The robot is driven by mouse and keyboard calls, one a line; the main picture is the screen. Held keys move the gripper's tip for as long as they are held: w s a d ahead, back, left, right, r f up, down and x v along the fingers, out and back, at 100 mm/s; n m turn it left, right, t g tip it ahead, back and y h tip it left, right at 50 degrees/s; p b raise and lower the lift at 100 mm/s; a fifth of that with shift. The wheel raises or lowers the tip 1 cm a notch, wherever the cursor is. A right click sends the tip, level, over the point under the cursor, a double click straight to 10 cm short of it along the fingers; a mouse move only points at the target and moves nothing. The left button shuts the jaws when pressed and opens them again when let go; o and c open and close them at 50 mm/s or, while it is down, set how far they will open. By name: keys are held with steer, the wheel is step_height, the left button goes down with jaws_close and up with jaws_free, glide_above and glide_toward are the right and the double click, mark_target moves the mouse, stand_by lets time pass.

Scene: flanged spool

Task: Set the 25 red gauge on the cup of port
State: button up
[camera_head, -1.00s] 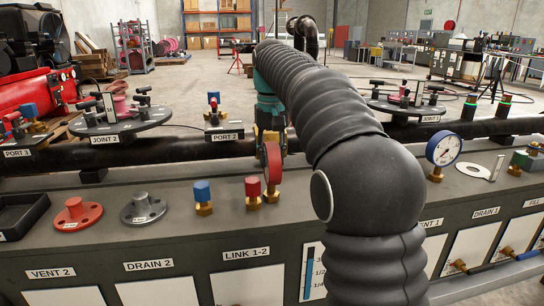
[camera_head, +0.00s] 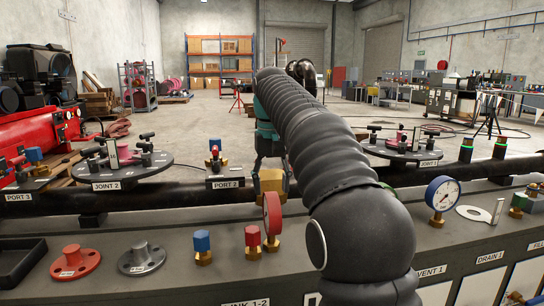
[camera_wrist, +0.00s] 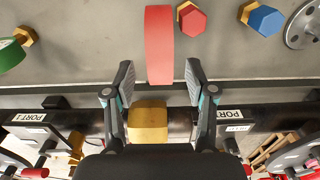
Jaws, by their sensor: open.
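A red gauge (camera_head: 272,213) stands edge-on at the far side of the bench, so its dial cannot be read. It shows as a red band in the wrist view (camera_wrist: 160,45). A brass block (camera_head: 270,182) sits behind it, and in the wrist view the block (camera_wrist: 148,122) shows over the dark pipe. I cannot tell whether they are joined. My gripper (camera_wrist: 160,83) is open, its fingers spread on either side of the gauge's near end and the block in the picture; no contact shows. PORT 2 (camera_head: 225,183) is left of my gripper in the head view.
A red cap (camera_head: 252,240) and a blue cap (camera_head: 202,247) on brass fittings stand left of the gauge. Red (camera_head: 75,262) and grey (camera_head: 145,258) flanged pieces lie farther left. A blue gauge (camera_head: 442,193) stands right. A dark pipe (camera_head: 130,201) runs behind the bench.

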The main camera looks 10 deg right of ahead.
step_height(320, 180, up, 4)
steer(key=shift+r+p, duration=0.15)
steer(key=shift+p, duration=0.55)
steer(key=shift+r, duration=1.1)
